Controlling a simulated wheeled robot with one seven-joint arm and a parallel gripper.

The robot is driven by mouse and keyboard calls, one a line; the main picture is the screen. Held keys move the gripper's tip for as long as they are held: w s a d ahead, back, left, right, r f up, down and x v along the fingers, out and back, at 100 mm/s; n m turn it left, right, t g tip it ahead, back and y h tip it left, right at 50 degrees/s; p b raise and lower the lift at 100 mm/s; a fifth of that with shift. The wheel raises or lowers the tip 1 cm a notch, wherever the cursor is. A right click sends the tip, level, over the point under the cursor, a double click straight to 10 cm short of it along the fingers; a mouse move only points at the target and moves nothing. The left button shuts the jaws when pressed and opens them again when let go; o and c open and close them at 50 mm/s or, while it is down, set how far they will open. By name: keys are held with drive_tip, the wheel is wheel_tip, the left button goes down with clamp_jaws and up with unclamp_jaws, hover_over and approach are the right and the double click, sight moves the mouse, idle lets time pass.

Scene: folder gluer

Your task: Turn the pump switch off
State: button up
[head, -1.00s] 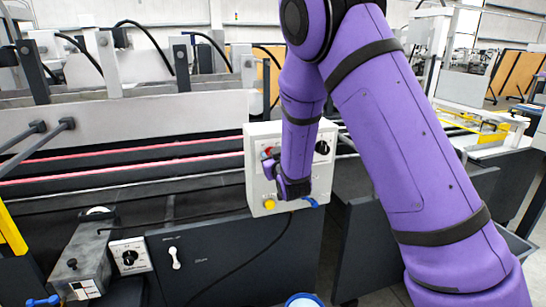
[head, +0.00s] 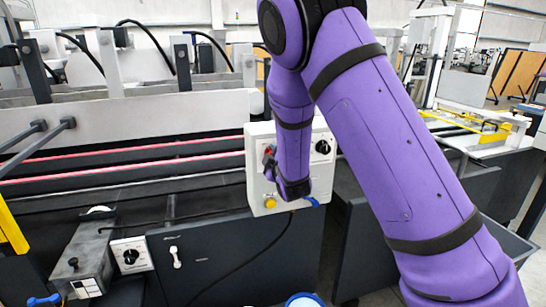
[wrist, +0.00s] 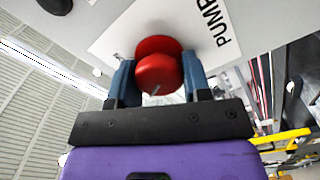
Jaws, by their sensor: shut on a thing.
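The pump switch (wrist: 158,72) is a red round knob on a white plate lettered PUMP in the wrist view. A short pale mark shows at its edge.
The box also carries a black dial (head: 323,147) and a yellow button (head: 270,202). A lower panel with another dial (head: 130,256) and a white toggle (head: 175,256) are at lower left. Red-lit rails (head: 120,150) run behind. A blue-rimmed container (head: 304,300) is at the bottom.

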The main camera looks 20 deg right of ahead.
drive_tip(key=shift+f+n, duration=0.1)
drive_tip(key=shift+n, duration=0.5)
drive_tip(key=o, duration=0.9)
drive_tip(key=shift+s, duration=0.1)
drive_tip(key=s, duration=1)
drive_tip(key=shift+s, duration=0.35)
